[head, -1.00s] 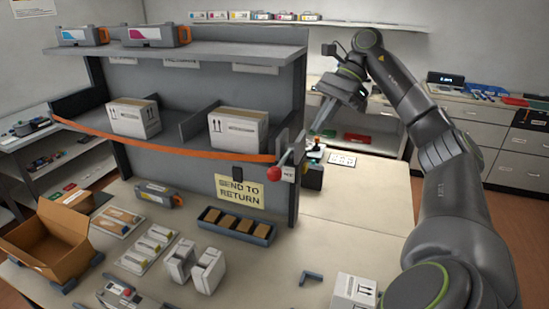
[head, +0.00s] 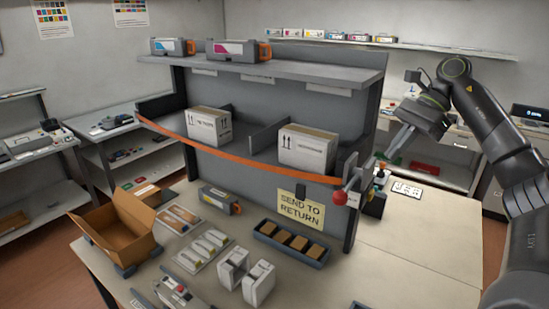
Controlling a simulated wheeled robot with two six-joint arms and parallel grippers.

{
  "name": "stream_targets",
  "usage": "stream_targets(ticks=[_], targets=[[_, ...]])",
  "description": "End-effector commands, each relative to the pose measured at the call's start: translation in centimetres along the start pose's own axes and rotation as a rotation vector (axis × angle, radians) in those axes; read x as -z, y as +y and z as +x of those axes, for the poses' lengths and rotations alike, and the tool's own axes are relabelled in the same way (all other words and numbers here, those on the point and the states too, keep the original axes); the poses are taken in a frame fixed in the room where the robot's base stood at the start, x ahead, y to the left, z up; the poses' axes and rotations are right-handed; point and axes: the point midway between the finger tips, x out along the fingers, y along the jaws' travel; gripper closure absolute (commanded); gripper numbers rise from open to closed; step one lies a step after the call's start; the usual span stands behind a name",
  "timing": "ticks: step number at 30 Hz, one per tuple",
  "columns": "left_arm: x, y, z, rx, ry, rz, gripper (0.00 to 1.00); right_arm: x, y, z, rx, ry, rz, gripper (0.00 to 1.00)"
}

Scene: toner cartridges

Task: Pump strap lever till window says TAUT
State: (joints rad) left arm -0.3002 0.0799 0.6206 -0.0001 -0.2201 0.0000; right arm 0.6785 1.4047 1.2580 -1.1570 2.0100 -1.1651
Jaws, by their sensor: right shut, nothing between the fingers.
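An orange strap (head: 236,158) runs across the front of the grey shelf unit and sags in the middle. A lever with a red ball knob (head: 340,197) sits at the strap's right end, by the shelf's right edge. A small pale window (head: 353,199) is beside the knob, partly covered by it; its lettering is too small to read for sure. My right gripper (head: 385,158) is shut and empty, pointing down-left, above and to the right of the knob and apart from it. My left gripper is out of view.
Two white cartons (head: 308,148) stand behind the strap. A "SEND TO RETURN" sign (head: 300,209), a dark tray (head: 291,244) and an open cardboard box (head: 120,228) are below on the bench. The bench right of the shelf is mostly clear (head: 420,240).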

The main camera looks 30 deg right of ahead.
Motion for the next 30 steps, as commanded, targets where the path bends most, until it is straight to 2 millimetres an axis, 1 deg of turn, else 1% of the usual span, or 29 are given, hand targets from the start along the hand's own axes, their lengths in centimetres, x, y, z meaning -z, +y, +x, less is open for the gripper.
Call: stream_targets(ticks=[14, 17, 21, 24, 27, 30], targets=[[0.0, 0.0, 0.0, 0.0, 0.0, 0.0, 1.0, -0.1, 0.0, 0.1, 0.0, 0.0, -0.001, 1.0], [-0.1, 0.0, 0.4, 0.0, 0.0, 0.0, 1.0, -0.9, -0.1, 1.0, -0.002, 0.0, -0.006, 1.0], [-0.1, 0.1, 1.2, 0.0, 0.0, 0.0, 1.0, -3.0, -0.2, 3.1, -0.003, 0.001, -0.009, 1.0], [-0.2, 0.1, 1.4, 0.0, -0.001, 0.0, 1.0, -4.3, -0.1, 4.0, -0.002, 0.001, -0.008, 1.0], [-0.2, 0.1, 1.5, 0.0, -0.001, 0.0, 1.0, -4.9, -0.1, 4.4, -0.001, 0.002, -0.004, 1.0], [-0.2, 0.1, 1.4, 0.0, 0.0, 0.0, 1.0, -4.9, -0.1, 4.3, -0.001, 0.002, -0.001, 1.0]])
